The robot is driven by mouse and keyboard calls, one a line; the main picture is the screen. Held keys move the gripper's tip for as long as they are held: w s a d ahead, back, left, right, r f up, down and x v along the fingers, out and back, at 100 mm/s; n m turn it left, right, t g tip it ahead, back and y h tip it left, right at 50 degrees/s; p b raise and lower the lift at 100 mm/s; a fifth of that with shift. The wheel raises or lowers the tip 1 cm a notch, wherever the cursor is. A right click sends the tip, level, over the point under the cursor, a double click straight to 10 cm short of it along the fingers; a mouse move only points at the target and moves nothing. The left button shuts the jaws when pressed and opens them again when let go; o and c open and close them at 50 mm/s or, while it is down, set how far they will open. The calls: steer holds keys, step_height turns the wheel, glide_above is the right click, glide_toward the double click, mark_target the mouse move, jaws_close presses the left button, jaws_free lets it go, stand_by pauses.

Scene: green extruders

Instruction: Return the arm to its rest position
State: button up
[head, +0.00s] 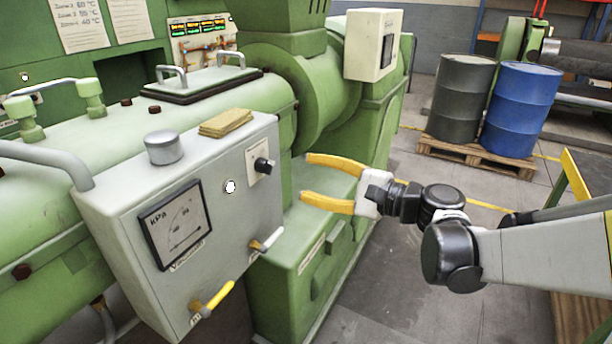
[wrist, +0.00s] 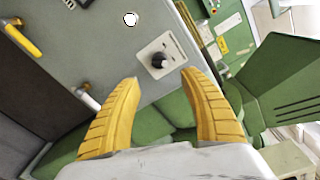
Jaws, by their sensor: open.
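My gripper (head: 322,182) has two yellow fingers and is open and empty. In the head view it points left and stands near the right side of the grey control box (head: 112,222). In the wrist view the two fingers of my gripper (wrist: 160,92) are spread apart, with the box's black knob (wrist: 159,60) showing beyond the gap between them. The knob also shows in the head view (head: 264,166), a little left of the fingertips. My arm reaches in from the right edge of the head view. No contact between the fingers and the box is visible.
The green extruder (head: 200,105) fills the left and centre. Blue (head: 520,110) and dark drums (head: 462,100) stand on a pallet. Open floor (head: 400,270) lies below my arm.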

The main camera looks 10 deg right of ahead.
steer(key=s+f+n+g+h, duration=0.3)
steer(key=s+f+n+h, duration=0.3)
steer(key=s+f, duration=0.3)
steer(key=s+d+f+n+h, duration=0.2)
steer(key=s+d+n+h, duration=0.4)
steer(key=s+d, duration=0.3)
steer(key=shift+s+f+n+g+h, duration=0.35)
steer(key=shift+s+h, duration=0.35)
steer(key=shift+s, duration=0.25)
